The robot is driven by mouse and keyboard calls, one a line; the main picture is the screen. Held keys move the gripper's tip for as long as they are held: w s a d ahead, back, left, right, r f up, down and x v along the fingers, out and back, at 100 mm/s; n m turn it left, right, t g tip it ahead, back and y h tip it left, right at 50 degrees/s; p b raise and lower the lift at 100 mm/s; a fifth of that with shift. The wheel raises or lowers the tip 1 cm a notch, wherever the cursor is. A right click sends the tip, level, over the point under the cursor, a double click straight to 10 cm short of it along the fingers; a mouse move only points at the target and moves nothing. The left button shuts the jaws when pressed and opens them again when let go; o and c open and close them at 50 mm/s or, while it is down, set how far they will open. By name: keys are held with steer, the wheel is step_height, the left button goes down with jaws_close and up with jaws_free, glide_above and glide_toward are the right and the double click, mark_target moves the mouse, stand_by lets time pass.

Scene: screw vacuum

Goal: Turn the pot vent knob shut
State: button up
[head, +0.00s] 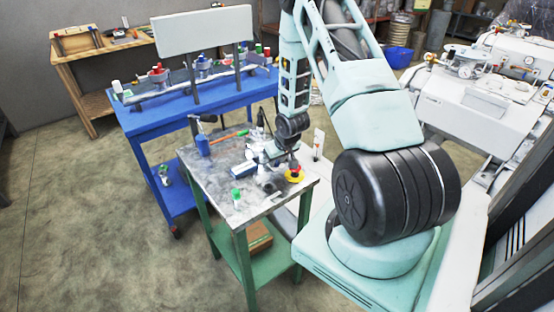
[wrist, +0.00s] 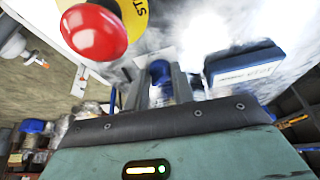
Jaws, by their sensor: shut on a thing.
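In the wrist view, my gripper (wrist: 159,84) has its two grey fingers on either side of a small blue knob (wrist: 160,70) and is shut on it. I take this for the pot vent knob. Its lower part and its marking cannot be made out, so I cannot tell how far it is turned. In the head view, my gripper is low over the metal-topped table (head: 214,176), and the arm hides the knob there.
A red emergency-stop button (wrist: 92,32) with a yellow collar is close to the left of my gripper. A blue-and-white box (wrist: 243,64) is at its right. A blue bench (head: 180,112) stands behind.

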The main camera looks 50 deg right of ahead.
steer(key=n, duration=0.1)
steer(key=n+y+p, duration=0.1)
steer(key=shift+s+d+r+n+p, duration=0.1)
steer(key=shift+d+r+n+p, duration=0.05)
steer(key=shift+d+n+p, duration=0.15)
steer(key=n+y+p, duration=0.1)
steer(key=n+p, duration=0.1)
steer(key=p, duration=0.1)
steer(key=shift+r+n, duration=0.15)
steer(key=shift+n, duration=0.25)
steer(key=n+y+p, duration=0.1)
steer(key=n+p, duration=0.1)
steer(key=p, duration=0.1)
steer(key=shift+d+p, duration=0.15)
steer(key=shift+p, duration=0.25)
steer(key=n+p, duration=0.2)
steer(key=p, duration=0.1)
steer(key=shift+d+y, duration=0.1)
steer(key=shift+y, duration=0.3)
steer(key=shift+f+n, duration=0.25)
steer(key=shift+n, duration=0.15)
steer(key=o, duration=1)
steer(key=shift+w, duration=0.25)
